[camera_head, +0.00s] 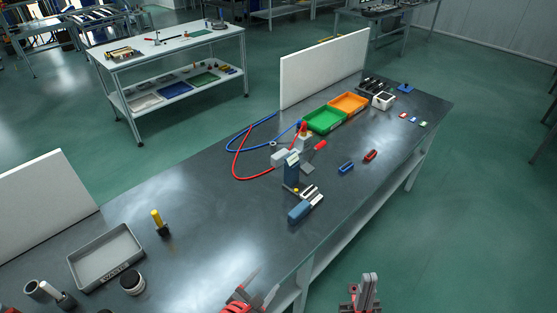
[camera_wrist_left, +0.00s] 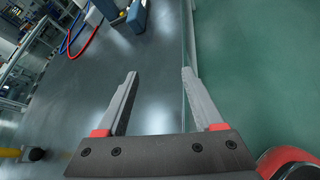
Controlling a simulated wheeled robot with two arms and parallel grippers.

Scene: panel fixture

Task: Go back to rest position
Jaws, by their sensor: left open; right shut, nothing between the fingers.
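My left gripper (camera_head: 254,290) is at the bottom of the head view, at the front edge of the dark workbench (camera_head: 205,225). In the left wrist view its two fingers (camera_wrist_left: 158,74) stand wide apart with nothing between them. The bench edge runs between and beyond the fingers. My right gripper (camera_head: 367,288) is at the bottom of the head view, to the right of the bench and over the green floor. Its fingers are together and hold nothing. Most of both arms is out of view.
A blue-grey fixture (camera_head: 291,170) with red and blue cables stands mid-bench. Green (camera_head: 325,120) and orange (camera_head: 348,103) bins lie behind it. A grey tray (camera_head: 105,258), a yellow-topped tool (camera_head: 157,220) and a round black container (camera_head: 132,281) are at left. Floor at right is clear.

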